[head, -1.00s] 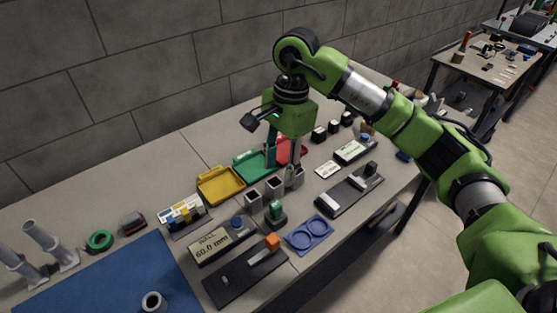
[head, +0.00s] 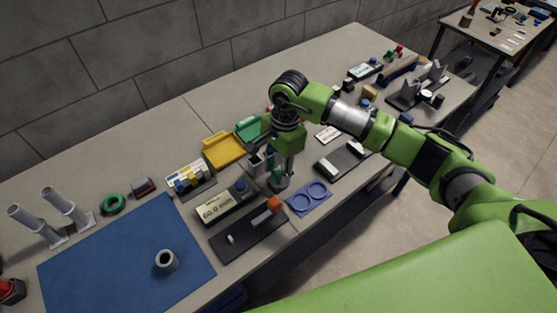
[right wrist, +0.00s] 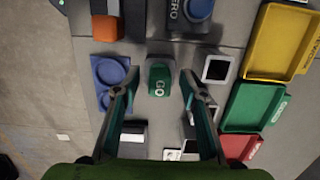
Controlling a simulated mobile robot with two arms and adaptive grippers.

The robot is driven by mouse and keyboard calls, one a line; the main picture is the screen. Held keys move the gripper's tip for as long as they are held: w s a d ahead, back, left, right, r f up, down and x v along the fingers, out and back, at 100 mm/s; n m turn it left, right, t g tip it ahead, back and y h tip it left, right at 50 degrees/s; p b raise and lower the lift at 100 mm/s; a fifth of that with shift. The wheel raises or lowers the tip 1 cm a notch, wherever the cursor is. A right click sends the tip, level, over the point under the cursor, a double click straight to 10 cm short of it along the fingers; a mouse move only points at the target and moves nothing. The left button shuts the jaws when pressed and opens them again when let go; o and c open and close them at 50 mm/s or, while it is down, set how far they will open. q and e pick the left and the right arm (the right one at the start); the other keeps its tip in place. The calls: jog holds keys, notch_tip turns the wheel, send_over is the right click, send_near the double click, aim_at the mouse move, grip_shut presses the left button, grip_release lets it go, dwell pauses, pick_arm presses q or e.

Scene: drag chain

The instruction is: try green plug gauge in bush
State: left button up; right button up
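The green plug gauge (right wrist: 158,80), marked GO, stands upright in its holder. In the head view the plug gauge (head: 277,176) is partly hidden by my right gripper (head: 270,168). In the right wrist view my right gripper (right wrist: 160,84) is open, with one finger on each side of the gauge; I cannot tell whether either touches it. The bush (head: 166,261) is a grey ring standing on the blue mat (head: 110,262), with its hole facing up. My left gripper is not in view.
A yellow tray (head: 224,150) and a green tray (head: 249,128) lie behind the gauge. A display reading 60.0 mm (head: 218,206), a dark fixture with an orange block (head: 274,204) and a blue two-ring holder (head: 309,198) stand close by. Much of the mat is clear.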

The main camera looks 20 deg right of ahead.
grip_shut()
jog(key=shift+r+p, duration=1)
jog(key=shift+r, duration=2)
